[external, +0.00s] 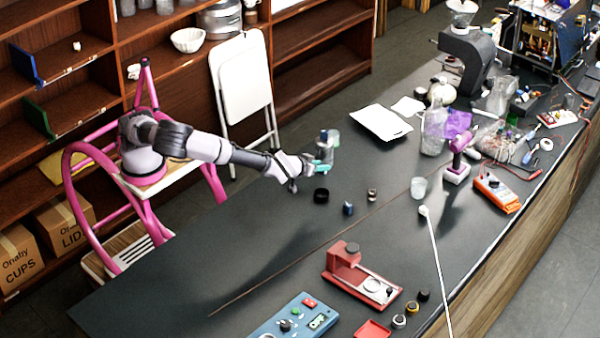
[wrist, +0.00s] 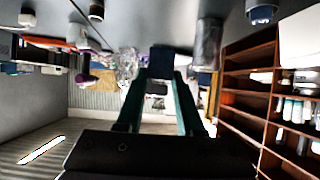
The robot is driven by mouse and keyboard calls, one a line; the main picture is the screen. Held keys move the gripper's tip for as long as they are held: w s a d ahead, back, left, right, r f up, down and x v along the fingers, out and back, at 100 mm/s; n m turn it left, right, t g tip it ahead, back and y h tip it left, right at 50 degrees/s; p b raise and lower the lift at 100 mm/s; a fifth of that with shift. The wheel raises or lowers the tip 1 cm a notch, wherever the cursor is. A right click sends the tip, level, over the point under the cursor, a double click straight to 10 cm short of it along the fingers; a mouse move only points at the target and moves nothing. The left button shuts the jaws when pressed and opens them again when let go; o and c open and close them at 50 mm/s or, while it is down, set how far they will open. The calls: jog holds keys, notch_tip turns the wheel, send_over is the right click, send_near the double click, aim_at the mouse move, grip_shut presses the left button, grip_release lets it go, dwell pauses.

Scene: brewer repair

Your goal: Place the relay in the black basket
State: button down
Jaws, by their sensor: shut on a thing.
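My gripper (external: 320,164), with teal fingers, is shut on a small dark blue block, which I take to be the relay (external: 324,138). In the wrist view the relay (wrist: 163,60) sits between the tips of my gripper (wrist: 160,82). The arm reaches out sideways, and the relay appears to be held above the dark table. A small round black container (external: 321,195), the only basket-like black thing I can make out, stands on the table just below the gripper in the picture. Its inside is too small to read.
A clear vessel (external: 334,139) shows right by the relay; contact is unclear. A small dark blue part (external: 348,208) and a small ringed part (external: 372,195) stand right of the black container. A red device (external: 345,268) is nearer. The left table (external: 200,255) is clear.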

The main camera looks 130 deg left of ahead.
aim_at(320, 173)
jog(key=shift+f, duration=5.35)
jog(key=shift+c, duration=2.3)
grip_release()
jog(key=shift+r, duration=0.1)
notch_tip(320, 173, up, 7)
jog(key=shift+f, duration=0.1)
